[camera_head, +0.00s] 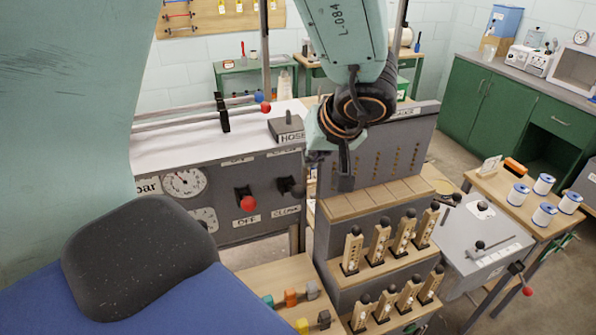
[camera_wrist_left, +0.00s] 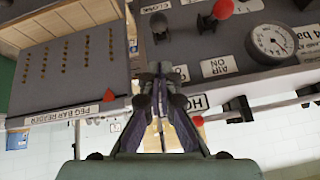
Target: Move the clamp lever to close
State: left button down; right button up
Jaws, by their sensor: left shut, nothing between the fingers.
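The clamp lever (camera_head: 288,186) is a dark-knobbed lever on the grey panel (camera_head: 228,165), between a mostly hidden upper label and a CLOSE label (camera_head: 286,211) below. I cannot tell exactly how it is tilted. It also shows near the top of the left wrist view (camera_wrist_left: 159,24), where the picture is upside down. My left gripper (camera_head: 346,183) is shut and empty, in front of the peg bar reeder and to the right of the lever, apart from it. Its closed fingers show in the left wrist view (camera_wrist_left: 158,78). My right gripper is not in view.
A red-knobbed air lever (camera_head: 247,203) and a pressure gauge (camera_head: 184,183) are left of the clamp lever. Coloured pegs (camera_head: 290,298) lie on a wooden shelf.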

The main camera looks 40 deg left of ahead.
aim_at(301, 187)
pick_arm(q)
jog(key=b+x, duration=0.3)
jog(key=x, duration=0.6)
jog(key=shift+s+d, duration=0.1)
jog(key=shift+w+a+f, duration=0.2)
jog(key=shift+a+f, duration=0.2)
jog(key=shift+f, duration=0.1)
jog(key=shift+w+f+b, duration=0.1)
jog(key=shift+b, duration=0.2)
